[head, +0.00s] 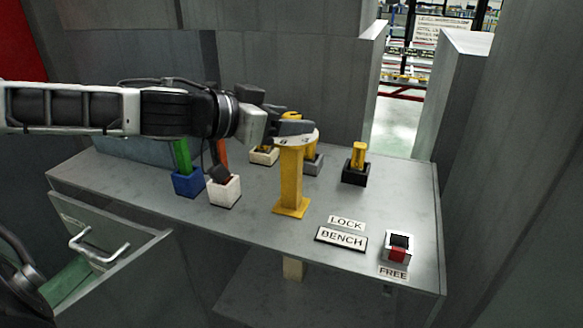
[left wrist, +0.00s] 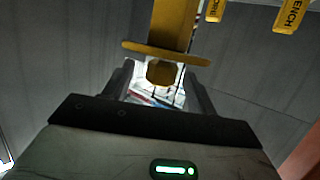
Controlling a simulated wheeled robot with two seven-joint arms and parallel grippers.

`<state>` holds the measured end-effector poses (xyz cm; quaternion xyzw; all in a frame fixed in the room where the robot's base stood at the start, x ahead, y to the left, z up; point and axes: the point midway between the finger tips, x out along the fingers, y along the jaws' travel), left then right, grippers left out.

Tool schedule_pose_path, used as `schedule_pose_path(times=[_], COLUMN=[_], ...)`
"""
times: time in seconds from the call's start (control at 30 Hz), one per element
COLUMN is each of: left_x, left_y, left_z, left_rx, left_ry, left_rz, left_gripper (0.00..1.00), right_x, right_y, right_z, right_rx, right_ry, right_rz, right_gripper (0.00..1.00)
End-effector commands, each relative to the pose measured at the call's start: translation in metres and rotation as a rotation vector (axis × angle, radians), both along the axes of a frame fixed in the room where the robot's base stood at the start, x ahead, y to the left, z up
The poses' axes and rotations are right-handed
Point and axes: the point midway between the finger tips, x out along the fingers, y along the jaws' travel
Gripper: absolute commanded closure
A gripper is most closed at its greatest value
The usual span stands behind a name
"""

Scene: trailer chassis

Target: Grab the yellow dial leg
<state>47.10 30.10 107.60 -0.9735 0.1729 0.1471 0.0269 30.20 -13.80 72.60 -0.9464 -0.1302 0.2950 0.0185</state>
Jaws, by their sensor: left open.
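The yellow dial leg (head: 291,178) stands upright on the grey bench, on a square foot with a flat round plate at its top. My left gripper (head: 297,128) is at the top of the leg, reaching in from the left. In the left wrist view, the yellow leg (left wrist: 172,25) comes down from the top edge to its round plate (left wrist: 165,54). A short round yellow end lies beyond the plate, between the two open fingers of the left gripper (left wrist: 160,82). I cannot tell whether the fingers touch it. My right gripper is not in view.
Behind the leg, yellow pieces stand in a black holder (head: 355,174) and a grey holder (head: 313,165). A blue holder (head: 188,185) and a white holder (head: 224,192) are left of it. LOCK and BENCH labels (head: 341,238) and a red-and-black switch (head: 397,248) are in front right.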

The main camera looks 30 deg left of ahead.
Motion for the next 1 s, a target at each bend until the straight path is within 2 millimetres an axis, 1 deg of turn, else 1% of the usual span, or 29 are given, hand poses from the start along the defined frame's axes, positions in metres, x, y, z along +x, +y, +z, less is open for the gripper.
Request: schedule_pose_path(times=[0.03, 0.17, 0.23, 0.43, 0.63, 0.8, 0.83, 0.87, 0.9, 0.97, 1.0], left_x=[0.002, 0.009, 0.014, 0.026, 0.029, 0.029, 0.029, 0.029, 0.029, 0.029, 0.029], left_y=[0.0, -0.002, -0.002, -0.006, -0.009, -0.009, -0.009, -0.009, -0.009, -0.009, -0.009], left_z=[-0.005, -0.007, -0.011, -0.012, -0.01, -0.01, -0.01, -0.01, -0.01, -0.01, -0.01], left_rx=[0.001, -0.002, 0.003, 0.003, -0.001, -0.001, -0.001, -0.001, -0.001, -0.001, -0.001], left_ry=[0.006, 0.006, 0.005, 0.003, 0.001, 0.001, 0.001, 0.001, 0.001, 0.001, 0.001], left_rz=[-0.001, -0.001, 0.002, 0.001, -0.002, -0.002, -0.002, -0.002, -0.002, -0.002, -0.002], left_gripper=[0.43, 0.43, 0.43, 0.43, 0.43, 0.43, 0.45, 0.54, 0.65, 0.82, 0.93], right_x=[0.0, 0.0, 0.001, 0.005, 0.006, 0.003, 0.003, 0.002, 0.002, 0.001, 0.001], right_y=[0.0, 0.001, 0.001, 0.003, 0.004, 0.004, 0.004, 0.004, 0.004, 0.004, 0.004], right_z=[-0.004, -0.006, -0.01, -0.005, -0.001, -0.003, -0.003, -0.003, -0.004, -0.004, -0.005], right_rx=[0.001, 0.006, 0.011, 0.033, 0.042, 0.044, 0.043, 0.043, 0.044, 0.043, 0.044], right_ry=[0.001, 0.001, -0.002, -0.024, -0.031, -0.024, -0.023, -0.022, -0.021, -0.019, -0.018], right_rz=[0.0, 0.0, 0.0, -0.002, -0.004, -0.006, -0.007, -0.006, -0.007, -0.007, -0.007], right_gripper=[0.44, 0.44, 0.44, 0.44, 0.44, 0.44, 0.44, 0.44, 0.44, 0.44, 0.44])
